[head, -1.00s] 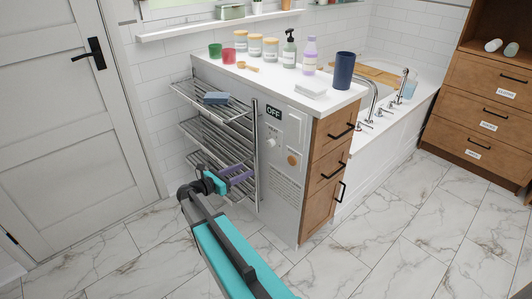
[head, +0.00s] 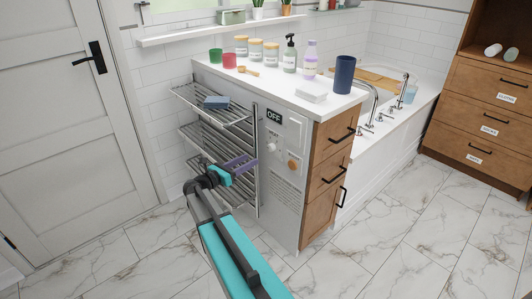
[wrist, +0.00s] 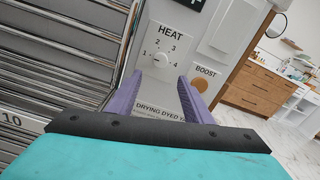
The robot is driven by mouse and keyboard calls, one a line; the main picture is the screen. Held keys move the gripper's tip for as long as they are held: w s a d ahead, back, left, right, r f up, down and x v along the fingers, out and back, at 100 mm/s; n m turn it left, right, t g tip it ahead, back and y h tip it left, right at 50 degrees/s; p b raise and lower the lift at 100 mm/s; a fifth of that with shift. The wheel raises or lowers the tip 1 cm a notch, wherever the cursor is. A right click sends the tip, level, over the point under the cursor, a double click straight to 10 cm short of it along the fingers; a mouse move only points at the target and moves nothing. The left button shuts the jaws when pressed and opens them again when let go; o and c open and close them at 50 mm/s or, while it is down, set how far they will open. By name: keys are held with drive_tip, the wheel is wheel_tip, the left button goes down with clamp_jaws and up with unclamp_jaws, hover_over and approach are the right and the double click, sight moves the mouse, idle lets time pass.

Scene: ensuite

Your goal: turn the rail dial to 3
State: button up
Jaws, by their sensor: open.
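The rail dial is a small white knob (wrist: 160,58) under the word HEAT, with 1, 2, 3 and 4 around it. I cannot clearly tell which number it points to. In the head view the dial (head: 272,146) is on the grey end panel, below the OFF display (head: 274,117). My gripper (wrist: 160,80) has its two purple fingers apart, with nothing between them. In the wrist view the dial appears just above and between the fingertips. In the head view my gripper (head: 255,162) is left of and slightly below the dial, apart from it.
The BOOST knob (head: 292,165) is right of and below the dial. Wooden drawers (head: 331,175) are to the right. The marble floor in front is clear.

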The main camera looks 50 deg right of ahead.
sight(269, 149)
drive_tip(key=d, duration=1.1)
drive_tip(key=shift+s+d+b, duration=0.25)
drive_tip(key=shift+s+b, duration=0.15)
drive_tip(key=c, duration=1.1)
drive_tip(key=shift+o, duration=0.2)
drive_tip(key=shift+a, duration=0.2)
drive_tip(key=shift+d, duration=0.15)
